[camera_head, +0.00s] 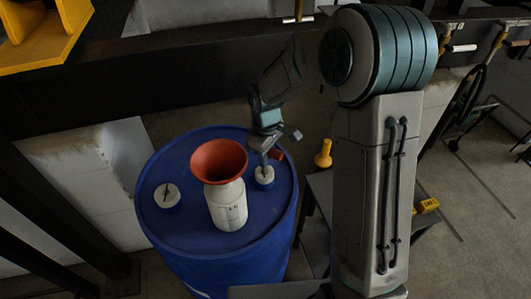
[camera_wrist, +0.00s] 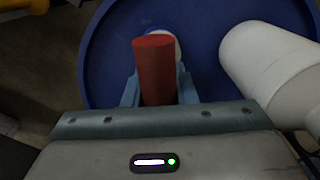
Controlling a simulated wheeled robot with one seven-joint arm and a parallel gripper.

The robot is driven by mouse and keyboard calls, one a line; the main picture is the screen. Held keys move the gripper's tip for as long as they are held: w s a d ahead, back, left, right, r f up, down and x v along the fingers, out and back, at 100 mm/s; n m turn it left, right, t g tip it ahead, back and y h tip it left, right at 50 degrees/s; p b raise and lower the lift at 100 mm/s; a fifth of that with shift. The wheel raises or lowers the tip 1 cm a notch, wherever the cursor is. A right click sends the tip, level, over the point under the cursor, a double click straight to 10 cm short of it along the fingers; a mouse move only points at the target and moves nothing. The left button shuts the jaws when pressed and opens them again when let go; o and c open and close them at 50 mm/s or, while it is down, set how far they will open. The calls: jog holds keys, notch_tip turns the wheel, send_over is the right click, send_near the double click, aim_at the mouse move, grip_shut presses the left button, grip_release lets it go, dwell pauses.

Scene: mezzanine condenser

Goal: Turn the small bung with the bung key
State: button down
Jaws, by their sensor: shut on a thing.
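A blue drum (camera_head: 185,235) stands upright with two pale bungs in its lid. The small bung (camera_head: 264,178) is on the right of the lid; the larger bung (camera_head: 166,196) is on the left. My gripper (camera_head: 270,142) is above the small bung and shut on the red handle of the bung key (camera_head: 277,154). In the wrist view the red handle of the key (camera_wrist: 156,75) sits between both fingers and partly hides a pale bung (camera_wrist: 178,46). The key's grey shank reaches down to the small bung; I cannot tell whether it is fully seated.
A white container (camera_head: 228,207) with an orange-red funnel (camera_head: 218,160) stands on the lid, close to the left of my gripper. A yellow object (camera_head: 323,153) is to the right of the drum. A pale wall block (camera_head: 75,165) is behind left.

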jog(key=shift+n, duration=0.8)
jog(key=shift+r+p, duration=1.9)
jog(key=shift+r, duration=0.65)
